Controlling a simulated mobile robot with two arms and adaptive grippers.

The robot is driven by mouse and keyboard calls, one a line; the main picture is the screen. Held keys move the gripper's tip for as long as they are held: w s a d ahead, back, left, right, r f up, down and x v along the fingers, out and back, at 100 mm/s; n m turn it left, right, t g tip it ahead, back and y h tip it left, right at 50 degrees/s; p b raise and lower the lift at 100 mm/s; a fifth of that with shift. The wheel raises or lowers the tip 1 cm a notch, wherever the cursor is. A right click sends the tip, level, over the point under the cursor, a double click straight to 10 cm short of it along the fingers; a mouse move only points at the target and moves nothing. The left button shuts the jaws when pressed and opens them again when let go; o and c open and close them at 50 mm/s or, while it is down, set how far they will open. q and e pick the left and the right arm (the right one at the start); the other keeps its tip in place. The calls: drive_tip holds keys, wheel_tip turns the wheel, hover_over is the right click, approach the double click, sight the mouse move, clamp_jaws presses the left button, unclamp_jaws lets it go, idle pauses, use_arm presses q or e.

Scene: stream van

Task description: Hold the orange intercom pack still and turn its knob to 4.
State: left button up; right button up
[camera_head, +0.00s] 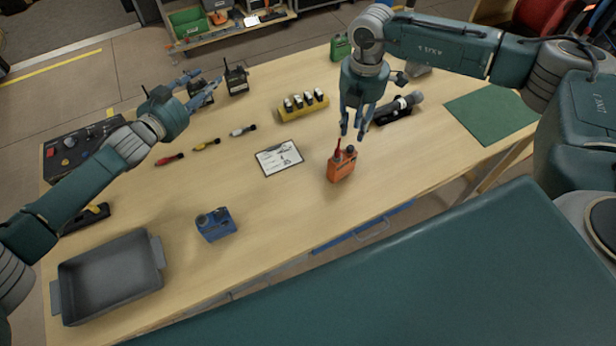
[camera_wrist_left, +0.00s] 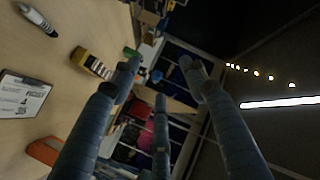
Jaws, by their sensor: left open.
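The orange intercom pack (camera_head: 341,169) stands upright on the table near its front edge. A red stub and a dark knob (camera_head: 351,149) are on its top; the knob's setting is too small to read. My right gripper (camera_head: 354,134) points down just above the pack, with its fingers apart and nothing between them. My left gripper (camera_head: 201,88) is open and empty over the table's far left, well away from the pack. The left wrist view shows its spread fingers (camera_wrist_left: 160,85) and part of an orange body, likely the pack (camera_wrist_left: 42,151), at lower left.
A clipboard (camera_head: 279,158) lies left of the pack, with a yellow battery holder (camera_head: 303,106) behind. A blue pack (camera_head: 216,225) and grey tray (camera_head: 108,277) are at front left. A black flashlight-like thing (camera_head: 397,108) lies behind my right gripper. The table around the orange pack is clear.

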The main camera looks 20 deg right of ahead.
use_arm(q)
drive_tip(key=s+d+f+g+h, duration=0.2)
drive_tip(key=s+d+f+g, duration=0.1)
drive_tip(key=s+d+f, duration=0.65)
drive_tip(key=n+g, duration=0.1)
drive_tip(key=g, duration=0.4)
approach(330, 170)
drive_tip(key=shift+w+d+f+h, duration=0.15)
drive_tip(key=shift+d+f+h, duration=0.25)
drive_tip(key=shift+d+f, duration=0.35)
drive_tip(key=shift+x, duration=4.9)
drive_tip(key=shift+r, duration=0.1)
drive_tip(key=shift+w, duration=0.1)
clamp_jaws()
drive_tip(key=c, duration=0.5)
unclamp_jaws()
drive_tip(key=shift+c, duration=0.2)
